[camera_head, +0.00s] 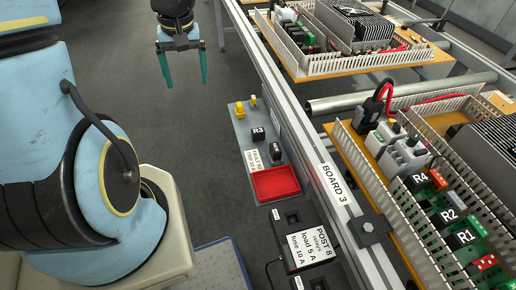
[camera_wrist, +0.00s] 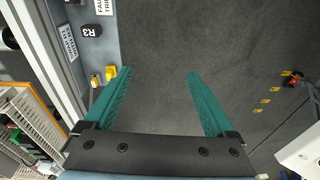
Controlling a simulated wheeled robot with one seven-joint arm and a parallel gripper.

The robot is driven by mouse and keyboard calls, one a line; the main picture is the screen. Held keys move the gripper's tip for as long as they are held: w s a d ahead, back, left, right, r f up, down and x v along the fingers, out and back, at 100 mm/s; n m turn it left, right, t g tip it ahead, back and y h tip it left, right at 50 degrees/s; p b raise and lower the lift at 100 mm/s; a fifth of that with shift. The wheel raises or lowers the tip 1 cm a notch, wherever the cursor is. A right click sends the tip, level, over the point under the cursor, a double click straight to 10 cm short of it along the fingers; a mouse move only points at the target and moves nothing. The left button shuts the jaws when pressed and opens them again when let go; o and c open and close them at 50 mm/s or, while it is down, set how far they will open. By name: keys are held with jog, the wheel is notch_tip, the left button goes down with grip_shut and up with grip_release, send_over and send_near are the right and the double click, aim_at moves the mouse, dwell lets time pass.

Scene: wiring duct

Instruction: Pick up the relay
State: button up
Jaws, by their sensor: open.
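A black relay marked R3 (camera_head: 258,133) stands on a grey shelf (camera_head: 240,125) beside the rail. A second small black block (camera_head: 276,151) with a pale label too small to read for sure stands just right of it. R3 also shows at the upper left of the wrist view (camera_wrist: 89,31). More relays, R4 (camera_head: 421,184), R2 (camera_head: 449,216) and R1 (camera_head: 464,238), sit in the board at the right. My gripper (camera_head: 184,70) is open and empty, with its teal fingers apart over bare floor, beyond and left of the shelf. The fingers also show in the wrist view (camera_wrist: 152,76).
A red tray (camera_head: 274,184) and a box labelled POST 8 (camera_head: 307,245) lie nearer along the shelf. Yellow parts (camera_head: 240,109) stand at its far end. The metal rail marked BOARD 3 (camera_head: 331,184) runs beside the wired boards.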

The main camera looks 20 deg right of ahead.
jog(key=d+f+b, duration=0.5)
jog(key=d+f, duration=0.3)
jog(key=f, duration=0.1)
jog(key=b, duration=0.4)
send_over(258, 131)
jog(key=shift+h, duration=0.4)
jog(key=f, duration=0.6)
jog(key=shift+s+a+f, duration=0.2)
jog(key=shift+s+a, duration=0.05)
jog(key=shift+a, duration=0.1)
jog(key=shift+d+f+t, duration=0.2)
jog(key=shift+f+t, duration=0.1)
jog(key=f, duration=0.4)
jog(key=shift+w+f, duration=0.3)
jog(key=shift+f, duration=0.1)
jog(key=f, duration=0.4)
jog(key=shift+s+d+f, duration=0.1)
jog(key=shift+d+f, duration=0.05)
jog(key=shift+d, duration=0.05)
jog(key=shift+f, duration=0.45)
grip_shut()
